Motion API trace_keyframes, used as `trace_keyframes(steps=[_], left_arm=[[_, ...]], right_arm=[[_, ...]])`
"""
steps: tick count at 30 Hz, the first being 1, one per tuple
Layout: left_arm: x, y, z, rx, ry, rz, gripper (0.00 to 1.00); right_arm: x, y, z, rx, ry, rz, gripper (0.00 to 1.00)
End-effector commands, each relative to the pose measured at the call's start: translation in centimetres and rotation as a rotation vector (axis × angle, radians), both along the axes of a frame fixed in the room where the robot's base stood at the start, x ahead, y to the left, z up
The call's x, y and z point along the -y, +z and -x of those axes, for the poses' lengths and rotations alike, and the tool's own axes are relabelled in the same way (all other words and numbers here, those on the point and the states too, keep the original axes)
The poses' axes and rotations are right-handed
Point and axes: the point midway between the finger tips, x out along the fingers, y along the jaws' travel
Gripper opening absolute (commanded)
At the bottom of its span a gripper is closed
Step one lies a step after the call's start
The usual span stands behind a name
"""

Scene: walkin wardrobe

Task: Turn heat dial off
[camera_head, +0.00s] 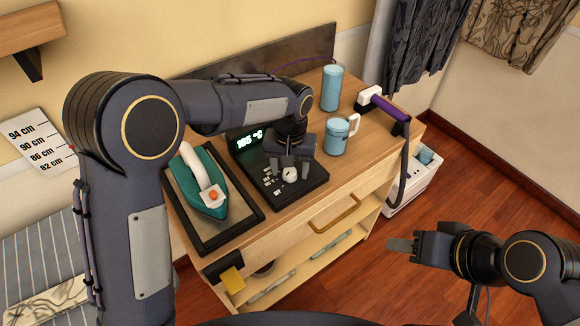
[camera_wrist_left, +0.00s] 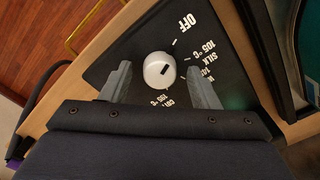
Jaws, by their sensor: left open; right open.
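The heat dial (camera_head: 290,174) is a white round knob on a black control panel (camera_head: 313,184) on the wooden cabinet. In the left wrist view the dial (camera_wrist_left: 160,70) has a dark mark pointing up and right, toward the label side, and OFF (camera_wrist_left: 187,22) is printed beyond it. A green display (camera_head: 248,139) on the panel unit appears to read 165 °C. My left gripper (camera_head: 290,172) is over the panel, open, its two fingers (camera_wrist_left: 160,80) apart on either side of the dial. My right gripper (camera_head: 400,244) is open, away from the cabinet at lower right.
A drawer handle (camera_head: 335,212) sticks out in front.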

Motion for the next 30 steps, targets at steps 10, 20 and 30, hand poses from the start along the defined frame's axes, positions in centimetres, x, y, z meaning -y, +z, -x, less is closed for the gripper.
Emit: trace_keyframes(steps=[10, 20, 30], left_arm=[[0.1, 5.4, -0.1, 0.006, 0.000, 0.004, 0.55], [0.0, 7.7, 0.0, 0.002, 0.000, 0.001, 0.55], [0.0, 7.6, 0.0, 0.002, 0.000, 0.001, 0.55]], right_arm=[[0.0, -0.1, 0.0, 0.000, 0.000, 0.000, 0.45], [0.0, -0.1, 0.0, 0.000, 0.000, 0.000, 0.45], [0.0, -0.1, 0.0, 0.000, 0.000, 0.000, 0.45]])
